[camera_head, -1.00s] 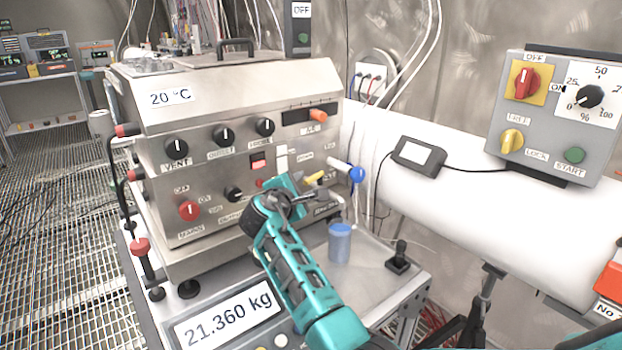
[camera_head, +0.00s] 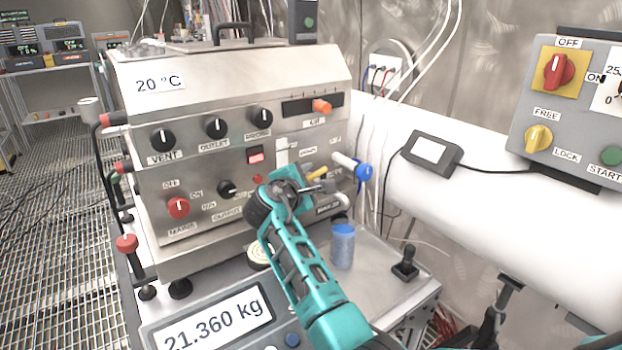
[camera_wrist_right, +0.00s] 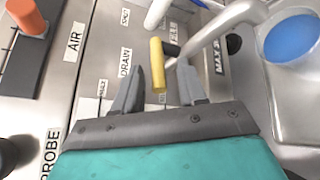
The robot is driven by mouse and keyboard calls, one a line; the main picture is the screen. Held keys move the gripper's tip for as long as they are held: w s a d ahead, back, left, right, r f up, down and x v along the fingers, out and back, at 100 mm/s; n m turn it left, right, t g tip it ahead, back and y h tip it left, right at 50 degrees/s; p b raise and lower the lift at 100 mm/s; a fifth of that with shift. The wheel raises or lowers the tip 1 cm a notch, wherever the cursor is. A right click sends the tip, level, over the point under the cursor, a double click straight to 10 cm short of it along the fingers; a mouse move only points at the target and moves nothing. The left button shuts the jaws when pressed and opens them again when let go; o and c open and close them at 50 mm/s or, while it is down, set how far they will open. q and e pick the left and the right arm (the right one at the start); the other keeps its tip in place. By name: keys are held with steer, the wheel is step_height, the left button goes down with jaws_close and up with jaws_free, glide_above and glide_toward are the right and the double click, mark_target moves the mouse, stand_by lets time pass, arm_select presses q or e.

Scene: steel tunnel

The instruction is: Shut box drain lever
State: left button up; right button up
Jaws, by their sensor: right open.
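The steel box (camera_head: 235,110) with several knobs stands on a scale in the head view. Its drain lever has a yellow handle, at the lower right of the box front (camera_head: 318,172). In the right wrist view the yellow lever handle (camera_wrist_right: 157,63) stands beside a bent steel spout, near the DRAIN label (camera_wrist_right: 125,66). My right gripper (camera_head: 312,187) is at the box front close to the lever. In the right wrist view its open fingers (camera_wrist_right: 158,85) stand on either side of the lower end of the yellow handle. I cannot tell whether they touch it. My left gripper is not in view.
A blue-topped cup (camera_head: 343,247) stands on the scale below the spout. An orange-tipped AIR slider (camera_wrist_right: 34,17) is nearby. A white pipe (camera_head: 480,185) runs along the right.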

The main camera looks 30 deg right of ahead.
jaws_close()
stand_by(0.4)
steer(key=m+g+h+b, duration=0.1)
steer(key=b, duration=0.1)
steer(key=w+m+g+h+b, duration=0.1)
steer(key=m+g+b, duration=0.1)
steer(key=shift+w+a, duration=0.15)
stand_by(0.5)
